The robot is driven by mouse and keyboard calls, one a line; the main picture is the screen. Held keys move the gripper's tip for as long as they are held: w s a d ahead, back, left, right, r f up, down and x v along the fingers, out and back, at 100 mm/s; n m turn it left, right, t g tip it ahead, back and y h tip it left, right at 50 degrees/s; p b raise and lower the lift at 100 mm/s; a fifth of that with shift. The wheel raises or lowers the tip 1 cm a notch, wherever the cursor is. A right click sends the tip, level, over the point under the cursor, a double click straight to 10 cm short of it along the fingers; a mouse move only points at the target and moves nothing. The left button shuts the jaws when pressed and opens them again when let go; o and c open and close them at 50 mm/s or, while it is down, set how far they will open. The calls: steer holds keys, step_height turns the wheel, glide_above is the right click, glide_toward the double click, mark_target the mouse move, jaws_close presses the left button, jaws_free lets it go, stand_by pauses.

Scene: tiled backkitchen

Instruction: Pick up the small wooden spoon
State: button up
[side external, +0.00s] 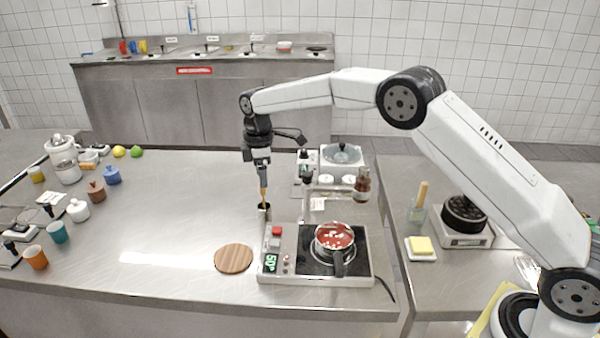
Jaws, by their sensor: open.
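A small wooden spoon (263,196) shows as a thin, light brown upright stick at the middle of the steel table. Its lower end goes into a small dark cup (264,212), which hides that part. My gripper (261,178) points straight down directly above the cup, with its fingertips at the top of the spoon. It is open. The fingers cover the spoon's upper end, and I cannot tell whether they touch it.
A hot plate (271,271) with a pot of red food (335,238) stands close at the right front. A round wooden board (233,258) lies in front of the cup. Scales and a sauce bottle (362,184) stand behind right. The table left of the cup is clear.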

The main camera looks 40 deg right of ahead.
mark_target(263, 194)
steer(key=shift+f, duration=2.65)
jaws_close()
